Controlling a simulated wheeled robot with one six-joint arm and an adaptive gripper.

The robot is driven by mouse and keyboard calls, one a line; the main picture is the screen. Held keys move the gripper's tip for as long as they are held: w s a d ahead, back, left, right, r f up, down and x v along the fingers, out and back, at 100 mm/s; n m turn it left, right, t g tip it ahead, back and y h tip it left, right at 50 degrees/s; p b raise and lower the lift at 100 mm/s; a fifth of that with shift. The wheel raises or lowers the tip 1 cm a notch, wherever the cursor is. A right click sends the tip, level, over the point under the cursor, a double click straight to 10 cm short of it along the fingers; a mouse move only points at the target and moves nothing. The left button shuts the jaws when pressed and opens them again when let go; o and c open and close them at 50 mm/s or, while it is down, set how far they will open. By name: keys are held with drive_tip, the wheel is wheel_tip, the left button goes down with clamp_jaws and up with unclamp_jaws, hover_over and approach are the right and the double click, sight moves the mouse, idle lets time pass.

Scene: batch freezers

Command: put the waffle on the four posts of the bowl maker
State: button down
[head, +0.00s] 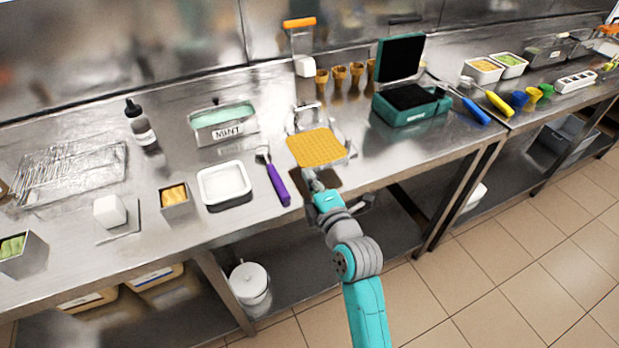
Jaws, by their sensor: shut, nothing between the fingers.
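The waffle (316,147) is a flat golden square with a grid pattern. It lies roughly level in front of the bowl maker's metal parts (308,112), with a dark shadow on the counter below its near edge. The bowl maker has an orange handle (299,22) at the top. The four posts are hidden, so I cannot tell whether the waffle rests on all of them. My gripper (311,178) is at the waffle's near edge, shut with nothing between its fingers. Its fingertips are small and partly hard to make out.
A purple-handled scoop (278,185) and white tray (223,184) lie left of the waffle. A mint tub (223,125) stands behind them. Brown cones (340,78) and an open teal waffle iron (410,105) stand to the right. Bare counter lies between waffle and iron.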

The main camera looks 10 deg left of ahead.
drive_tip(key=w, duration=0.2)
drive_tip(key=w+d, duration=0.1)
drive_tip(key=w, duration=0.1)
drive_tip(key=w+d, duration=0.1)
drive_tip(key=w, duration=0.1)
drive_tip(key=shift+w+r, duration=0.1)
drive_tip(key=shift+r, duration=0.25)
drive_tip(key=shift+w+a+f, duration=0.2)
drive_tip(key=shift+w+f, duration=0.15)
drive_tip(key=shift+w, duration=0.2)
